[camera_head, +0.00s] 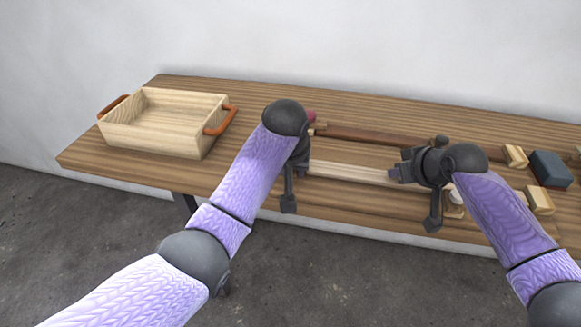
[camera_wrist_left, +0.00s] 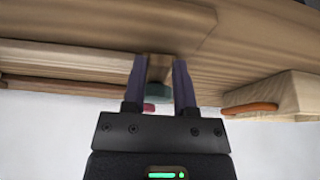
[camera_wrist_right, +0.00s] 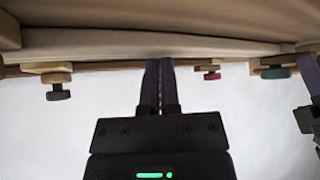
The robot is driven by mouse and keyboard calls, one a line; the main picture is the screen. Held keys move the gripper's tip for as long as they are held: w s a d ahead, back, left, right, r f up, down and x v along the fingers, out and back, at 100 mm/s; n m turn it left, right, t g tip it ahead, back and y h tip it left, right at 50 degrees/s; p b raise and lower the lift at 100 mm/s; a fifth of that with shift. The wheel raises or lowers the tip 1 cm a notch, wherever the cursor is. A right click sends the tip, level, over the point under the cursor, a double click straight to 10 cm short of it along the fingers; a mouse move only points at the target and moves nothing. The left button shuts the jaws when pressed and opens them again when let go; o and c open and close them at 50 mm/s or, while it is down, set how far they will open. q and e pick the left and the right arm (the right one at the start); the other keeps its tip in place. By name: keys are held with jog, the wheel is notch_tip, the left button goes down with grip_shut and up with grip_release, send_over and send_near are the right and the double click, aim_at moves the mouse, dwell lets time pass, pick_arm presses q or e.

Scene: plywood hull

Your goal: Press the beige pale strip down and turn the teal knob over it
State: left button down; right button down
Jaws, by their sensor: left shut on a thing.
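The beige pale strip (camera_head: 350,173) lies along the front of the table, its ends partly hidden by my grippers. My left gripper (camera_head: 302,168) is at its left end. In the left wrist view, its fingers (camera_wrist_left: 160,62) are shut around the wooden part of the teal knob (camera_wrist_left: 157,91). The teal knob also shows in the right wrist view (camera_wrist_right: 276,72); the head view hides it. My right gripper (camera_head: 393,174) is over the strip's right part. Its fingers (camera_wrist_right: 159,64) are nearly together and empty, their tips at the strip's edge; contact is unclear.
A brown strip (camera_head: 375,136) lies behind the pale one, with a red knob (camera_head: 311,116) at its left end. A wooden tray (camera_head: 155,140) with orange handles stands at the left. A blue-grey block (camera_head: 550,168) and small wooden blocks stand at the right.

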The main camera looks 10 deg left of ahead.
pick_arm(q)
jog(key=shift+w+d+n+y, duration=0.1)
jog(key=shift+d+n+y, duration=0.4)
jog(key=shift+n, duration=0.5)
jog(key=shift+w+d+n+y, duration=0.2)
jog(key=shift+d+n+y, duration=0.25)
jog(key=shift+n, duration=0.75)
jog(key=shift+d, duration=0.1)
jog(key=shift+n, duration=0.3)
jog(key=n, duration=0.1)
jog(key=d+n+g+y, duration=0.1)
jog(key=shift+w+n, duration=0.3)
jog(key=shift+w, duration=0.1)
jog(key=shift+c, duration=2)
grip_release()
